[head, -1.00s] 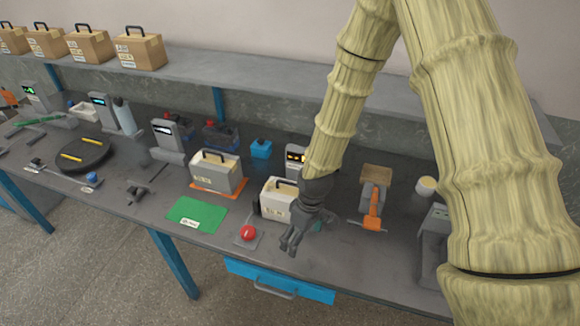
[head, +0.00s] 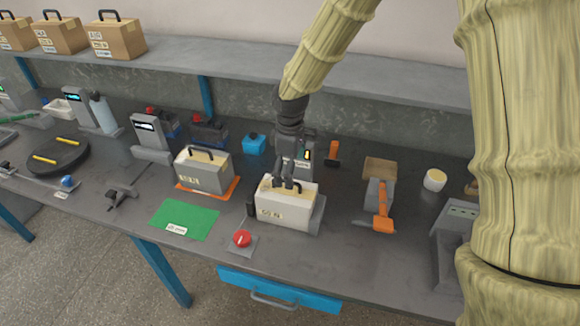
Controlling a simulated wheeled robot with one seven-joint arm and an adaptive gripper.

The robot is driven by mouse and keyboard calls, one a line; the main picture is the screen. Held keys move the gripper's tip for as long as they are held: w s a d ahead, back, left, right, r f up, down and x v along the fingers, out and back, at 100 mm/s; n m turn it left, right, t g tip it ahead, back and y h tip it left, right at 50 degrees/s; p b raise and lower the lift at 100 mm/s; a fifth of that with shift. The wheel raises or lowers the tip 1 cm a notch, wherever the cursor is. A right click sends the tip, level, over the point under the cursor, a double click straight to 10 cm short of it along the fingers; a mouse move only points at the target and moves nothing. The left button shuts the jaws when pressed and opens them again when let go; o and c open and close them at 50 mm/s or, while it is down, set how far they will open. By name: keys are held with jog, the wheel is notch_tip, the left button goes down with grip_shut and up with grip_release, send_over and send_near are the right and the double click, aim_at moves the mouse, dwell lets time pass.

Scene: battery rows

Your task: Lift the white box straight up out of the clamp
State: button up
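The white box (head: 282,214) stands upright on the bench, with a label on its front. A clamp (head: 318,215) holds it, with a grey part on the right side of the box and a dark jaw by its left end. My gripper (head: 284,186) points down over the middle of the box's top, its fingers at the box's handle. The handle is mostly hidden behind the fingers. I cannot tell whether the fingers are closed on it.
A grey box (head: 203,172) sits on an orange mat to the left. A red button (head: 242,239) is in front of the clamp. An orange-handled tool (head: 382,217) lies to the right. A shelf (head: 240,72) runs behind.

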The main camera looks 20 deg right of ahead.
aim_at(290, 192)
jog(key=shift+f+p, duration=1.2)
jog(key=shift+f, duration=3.7)
jog(key=c, duration=1.7)
jog(key=shift+r, duration=0.1)
jog(key=shift+r, duration=0.1)
jog(key=shift+r+p, duration=3.75)
jog(key=shift+r, duration=1.15)
